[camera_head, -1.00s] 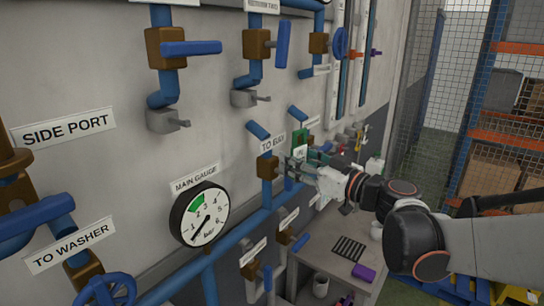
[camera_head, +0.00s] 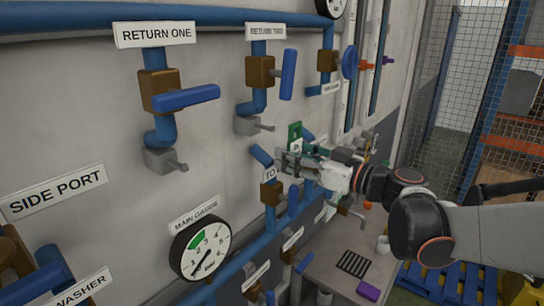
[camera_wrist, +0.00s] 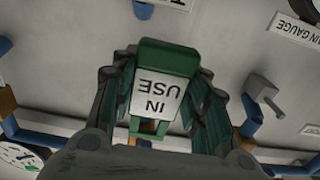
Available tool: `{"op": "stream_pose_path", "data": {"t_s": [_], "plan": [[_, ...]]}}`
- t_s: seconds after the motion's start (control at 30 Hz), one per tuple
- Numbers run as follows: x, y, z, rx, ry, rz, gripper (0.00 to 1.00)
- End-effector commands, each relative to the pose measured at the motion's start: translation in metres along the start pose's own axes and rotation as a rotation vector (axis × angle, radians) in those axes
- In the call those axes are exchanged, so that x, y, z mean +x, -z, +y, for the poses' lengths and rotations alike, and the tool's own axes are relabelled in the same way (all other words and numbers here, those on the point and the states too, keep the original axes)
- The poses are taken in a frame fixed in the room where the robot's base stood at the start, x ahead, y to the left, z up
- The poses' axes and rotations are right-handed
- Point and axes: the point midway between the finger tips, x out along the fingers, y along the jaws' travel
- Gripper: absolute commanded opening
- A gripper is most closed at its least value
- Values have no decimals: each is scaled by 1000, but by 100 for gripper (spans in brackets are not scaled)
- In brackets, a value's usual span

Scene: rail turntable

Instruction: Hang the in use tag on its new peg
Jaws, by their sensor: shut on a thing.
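The in use tag (camera_head: 295,133) is a green plate with a white label. In the wrist view the tag (camera_wrist: 167,90) is upside down, between my two fingers. My gripper (camera_head: 285,160) is shut on it and holds it off the wall, above the partly hidden "TO" label. In the wrist view my gripper (camera_wrist: 160,110) covers the tag's sides. A grey peg (camera_head: 253,126) sits under the RETURN TWO valve, left of the tag. Another grey peg (camera_head: 165,161) sits under the RETURN ONE valve. One grey peg (camera_wrist: 264,93) shows right of the tag in the wrist view.
Blue pipes and valves with handles stick out of the wall, including the RETURN TWO handle (camera_head: 288,74) and the RETURN ONE handle (camera_head: 187,98). The main gauge (camera_head: 201,249) is lower left. A bench (camera_head: 325,270) stands below my arm. A mesh fence (camera_head: 428,110) is at right.

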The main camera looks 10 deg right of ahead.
Motion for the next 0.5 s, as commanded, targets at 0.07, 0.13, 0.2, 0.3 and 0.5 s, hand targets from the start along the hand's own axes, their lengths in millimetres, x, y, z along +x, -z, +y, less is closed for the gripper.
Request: {"op": "stream_pose_path", "data": {"t_s": [0.07,0.13,0.2,0.3,0.5], "plan": [[5,-1,0,0,1,0,26],[9,-1,0,0,1,0,26],[13,-1,0,0,1,0,26],[18,-2,0,0,1,0,26],[29,-3,0,0,1,0,26]]}}
